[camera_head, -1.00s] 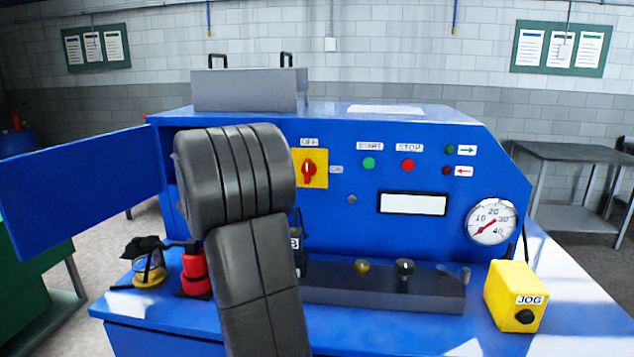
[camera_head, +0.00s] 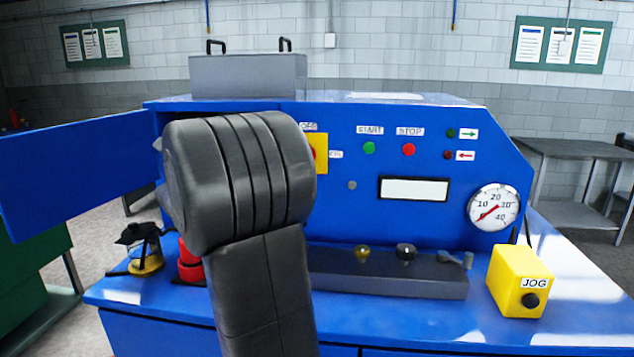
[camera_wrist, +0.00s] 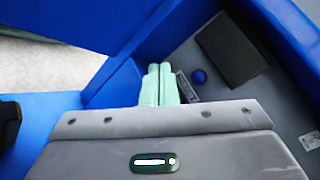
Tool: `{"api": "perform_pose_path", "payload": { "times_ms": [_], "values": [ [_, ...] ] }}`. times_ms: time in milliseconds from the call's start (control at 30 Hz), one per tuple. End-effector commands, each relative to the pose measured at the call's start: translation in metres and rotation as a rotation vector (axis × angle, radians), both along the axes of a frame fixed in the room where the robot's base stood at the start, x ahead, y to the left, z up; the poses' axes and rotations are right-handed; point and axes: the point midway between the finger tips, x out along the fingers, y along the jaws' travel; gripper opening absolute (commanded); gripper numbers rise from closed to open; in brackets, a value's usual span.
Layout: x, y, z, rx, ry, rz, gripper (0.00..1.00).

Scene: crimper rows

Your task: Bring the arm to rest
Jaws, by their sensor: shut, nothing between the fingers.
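My gripper (camera_wrist: 157,86) shows in the wrist view, its two pale green fingers side by side and shut with nothing between them. I cannot tell whether the fingers touch anything. In the head view my arm stands in front of the left of the blue machine (camera_head: 440,130) and hides the gripper and part of the yellow rotary switch (camera_head: 321,153).
The blue door (camera_head: 75,175) stands open at the left. A red object (camera_head: 188,262) and a lantern-like item (camera_head: 145,250) stand on the ledge left of my arm. A grey block with knobs (camera_head: 390,285) and the yellow JOG box (camera_head: 519,282) are to the right.

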Motion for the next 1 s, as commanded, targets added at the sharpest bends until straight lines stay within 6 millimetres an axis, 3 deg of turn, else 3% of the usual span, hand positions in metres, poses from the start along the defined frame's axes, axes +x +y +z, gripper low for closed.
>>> {"api": "perform_pose_path", "payload": {
  "times_ms": [467, 1000],
  "values": [
    [0.053, -0.007, 0.005, 0.000, 0.000, -0.001, 0.00],
    [0.057, -0.008, 0.002, 0.001, 0.002, 0.001, 0.00]
  ]
}}
